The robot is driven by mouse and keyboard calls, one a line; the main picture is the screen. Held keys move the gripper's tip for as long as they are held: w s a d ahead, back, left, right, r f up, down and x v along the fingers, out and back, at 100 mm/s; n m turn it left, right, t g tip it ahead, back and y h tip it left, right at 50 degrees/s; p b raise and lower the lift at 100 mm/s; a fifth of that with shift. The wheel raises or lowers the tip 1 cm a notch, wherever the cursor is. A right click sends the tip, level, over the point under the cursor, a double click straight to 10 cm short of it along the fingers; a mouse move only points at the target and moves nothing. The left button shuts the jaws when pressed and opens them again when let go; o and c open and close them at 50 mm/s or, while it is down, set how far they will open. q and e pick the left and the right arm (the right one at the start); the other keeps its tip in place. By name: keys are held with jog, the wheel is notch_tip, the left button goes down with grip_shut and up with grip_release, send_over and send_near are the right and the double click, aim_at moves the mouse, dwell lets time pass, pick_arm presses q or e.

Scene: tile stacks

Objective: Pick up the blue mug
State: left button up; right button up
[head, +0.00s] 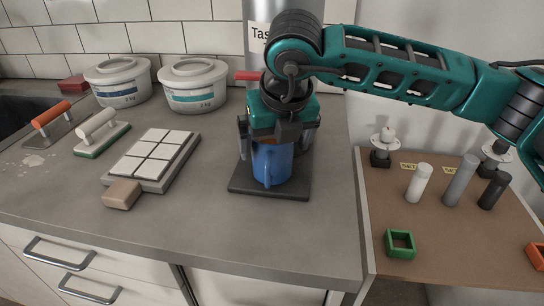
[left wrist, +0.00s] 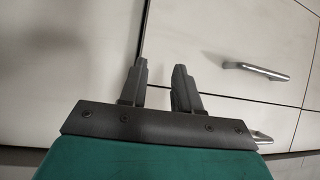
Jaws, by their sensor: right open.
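The blue mug (head: 272,163) stands upright on a dark square base (head: 245,190) on the counter, below the coffee machine's place. Its handle faces the front. My right gripper (head: 276,139) is directly above the mug with its jaws open, one finger on each side near the rim. The gripper hides the upper part of the mug; I cannot tell whether the fingers touch it. My left gripper (left wrist: 160,88) shows only in the left wrist view, open and empty in front of pale cabinet doors.
Two lidded tubs (head: 194,86) stand at the back left. A tray of white tiles (head: 187,146) and a tan block (head: 122,195) lie left of the mug. Trowels lie further left. A lower wooden table (head: 440,235) with cylinders stands right. The counter front is clear.

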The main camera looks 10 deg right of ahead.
jog(key=shift+w+f, duration=0.15)
jog(key=shift+f, duration=0.25)
jog(key=shift+c, duration=0.2)
jog(key=c, duration=1.2)
jog(key=shift+r, duration=0.1)
jog(key=shift+c, duration=0.9)
jog(key=shift+r, duration=0.2)
